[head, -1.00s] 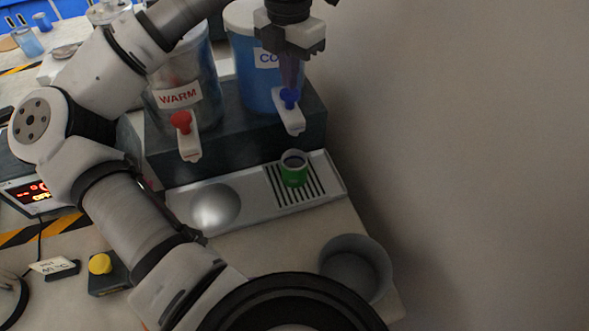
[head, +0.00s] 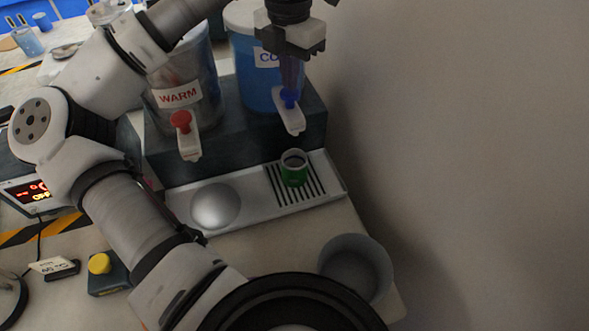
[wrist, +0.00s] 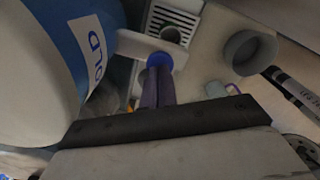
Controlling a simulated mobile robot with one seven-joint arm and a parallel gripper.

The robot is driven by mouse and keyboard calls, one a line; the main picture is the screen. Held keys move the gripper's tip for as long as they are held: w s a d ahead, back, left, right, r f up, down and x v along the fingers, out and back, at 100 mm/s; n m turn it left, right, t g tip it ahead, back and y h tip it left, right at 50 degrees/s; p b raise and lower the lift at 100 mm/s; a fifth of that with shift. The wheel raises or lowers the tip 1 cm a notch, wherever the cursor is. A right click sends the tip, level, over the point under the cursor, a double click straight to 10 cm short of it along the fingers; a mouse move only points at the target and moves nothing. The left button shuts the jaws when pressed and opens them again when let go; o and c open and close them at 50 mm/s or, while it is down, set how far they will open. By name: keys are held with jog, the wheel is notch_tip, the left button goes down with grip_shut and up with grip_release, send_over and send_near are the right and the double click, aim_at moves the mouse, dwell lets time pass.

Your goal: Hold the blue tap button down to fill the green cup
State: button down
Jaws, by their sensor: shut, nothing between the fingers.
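The blue tap button (head: 289,98) sits on the white spout of the blue container labelled COLD (head: 250,80). My gripper (head: 290,88) is shut and empty, pointing down, with its fingertips at the top of the button; they appear to touch it. In the wrist view the fingers (wrist: 158,75) meet the blue button (wrist: 160,60). I cannot tell how far the button is pressed. The green cup (head: 294,170) stands upright on the slotted drip grate (head: 314,181) below the tap. Its dark opening (wrist: 171,35) shows beyond the spout in the wrist view. Its fill level is unclear.
A WARM container (head: 178,95) with a red tap button (head: 181,121) stands to the left. A silver dome (head: 215,205) is on the tray's left part. A grey bowl (head: 355,268) is at the front right. A yellow button box (head: 100,264) is at the front left. A wall rises at right.

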jog(key=shift+f+b, duration=0.85)
jog(key=shift+f, duration=0.35)
dwell(6.0)
jog(key=shift+r+p, duration=1.55)
jog(key=shift+r, duration=1.05)
